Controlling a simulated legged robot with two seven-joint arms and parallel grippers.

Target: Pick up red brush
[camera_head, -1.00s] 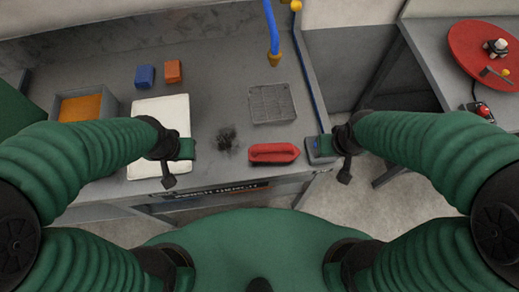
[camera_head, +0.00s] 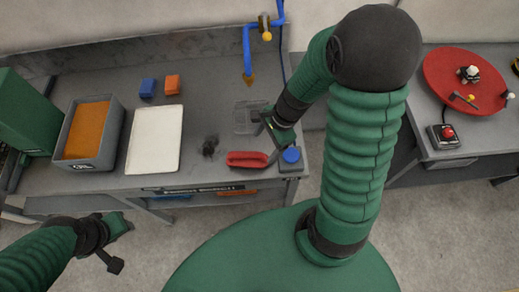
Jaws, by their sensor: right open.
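The red brush (camera_head: 247,159) lies on the grey bench near its front edge. Its red top faces up, and its right end is close to my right gripper. My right gripper (camera_head: 273,138) is open, just above and right of the brush, with nothing seen between its fingers. My arm hides part of the bench behind it. My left gripper (camera_head: 112,256) is low at the left, in front of the bench and well away from the brush. Its jaws are too unclear to read.
A grey mesh basket (camera_head: 247,117) stands behind the brush, partly covered by my gripper. A blue button box (camera_head: 291,158) is right of it. Dark debris (camera_head: 210,146), a white tray (camera_head: 154,140), an orange-filled bin (camera_head: 88,130) and two blocks lie left. A red turntable (camera_head: 464,85) is far right.

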